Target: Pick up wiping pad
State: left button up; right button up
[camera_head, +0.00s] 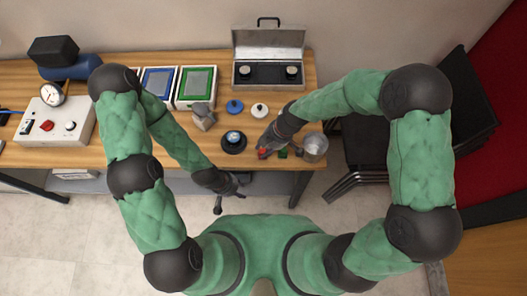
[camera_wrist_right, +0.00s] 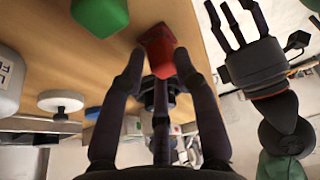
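A small red block (camera_head: 262,153) lies on the wooden table near its front edge, and a green block (camera_head: 283,154) lies just right of it. I cannot tell for sure which is the wiping pad. My right gripper (camera_head: 266,149) is over the red block. In the right wrist view, the open fingers of this gripper (camera_wrist_right: 158,68) point at the red block (camera_wrist_right: 157,50), which sits at the fingertips; contact is unclear. The green block (camera_wrist_right: 100,15) is at the upper left there. My left gripper (camera_head: 234,186) is off the table's front edge, its fingers spread and empty.
A metal cup (camera_head: 315,147) stands right of the blocks. A dark round base (camera_head: 233,143), a blue knob (camera_head: 234,106) and a white knob (camera_head: 259,110) stand left and behind. An open metal case (camera_head: 269,72) is at the back. A black chair (camera_head: 365,150) is at the right.

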aim_at(265, 151)
jog(key=shift+r, duration=0.15)
jog(key=shift+r, duration=0.25)
jog(key=r, duration=0.3)
jog(key=shift+s+p, duration=0.2)
jog(key=shift+p, duration=0.15)
jog(key=s+r+p, duration=0.1)
jog(key=s+r, duration=0.3)
jog(key=s, duration=0.2)
jog(key=s+a+r, duration=0.1)
jog(key=s+r, duration=0.4)
jog(key=s, duration=0.2)
jog(key=shift+s+p, duration=0.3)
jog(key=shift+p, duration=0.05)
jog(key=shift+r, duration=0.1)
